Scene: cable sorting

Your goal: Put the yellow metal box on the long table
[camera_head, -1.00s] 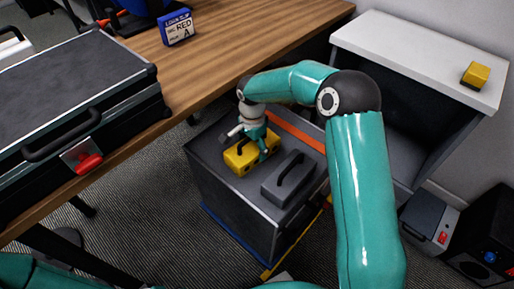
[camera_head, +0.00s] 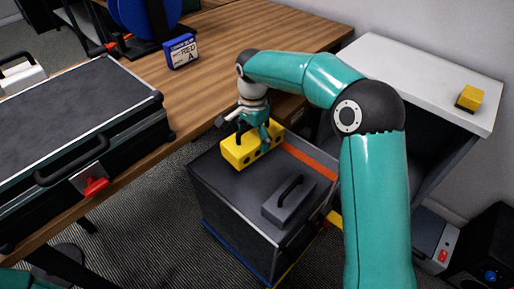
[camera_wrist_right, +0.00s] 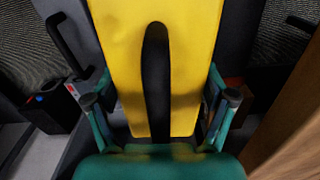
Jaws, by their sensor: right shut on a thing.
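The yellow metal box (camera_head: 240,153) has a dark handle on top and is in my right gripper (camera_head: 254,133), above the dark grey cabinet. In the right wrist view the yellow box (camera_wrist_right: 190,60) fills the middle, with its black handle toward the camera. The teal fingers of my right gripper (camera_wrist_right: 162,108) are on both sides of it. The long wooden table (camera_head: 240,35) runs from lower left to the back right, to the left of the box. My left gripper is not in view.
A black case (camera_head: 60,110) with a red latch lies on the table at left. A blue "RED A" box (camera_head: 181,52) stands farther back on it. A grey handled box (camera_head: 290,200) sits on the cabinet (camera_head: 240,215). A small yellow block (camera_head: 469,98) is on the white shelf unit (camera_head: 400,65).

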